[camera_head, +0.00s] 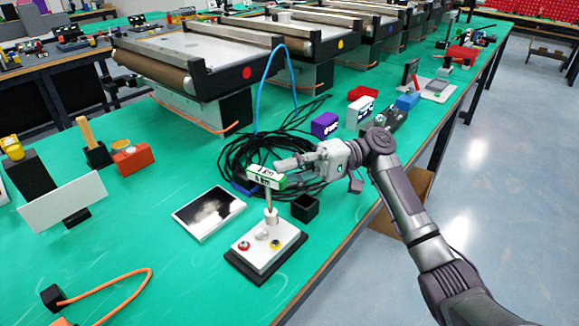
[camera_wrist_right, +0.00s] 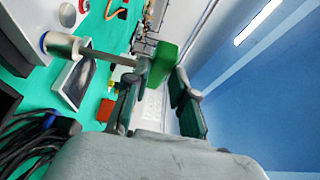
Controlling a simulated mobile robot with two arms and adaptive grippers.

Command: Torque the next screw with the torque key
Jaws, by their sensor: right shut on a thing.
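The torque key (camera_head: 264,177), with a green and white handle, stands nearly upright over the screw plate (camera_head: 258,262). My right gripper (camera_head: 281,170) is shut on its handle. The key's thin shaft runs down to a pale metal post (camera_head: 271,216) on the plate; whether its tip is seated is too small to tell. The plate is light with a dark base and carries a red screw (camera_head: 243,246) and a yellow one (camera_head: 275,244). In the right wrist view, the green handle (camera_wrist_right: 162,65) is between the fingers and the shaft reaches a metal cylinder (camera_wrist_right: 62,46). My left gripper is not in view.
Coiled black cables (camera_head: 255,150) lie behind the gripper. Mini conveyors (camera_head: 205,65) stand farther back.

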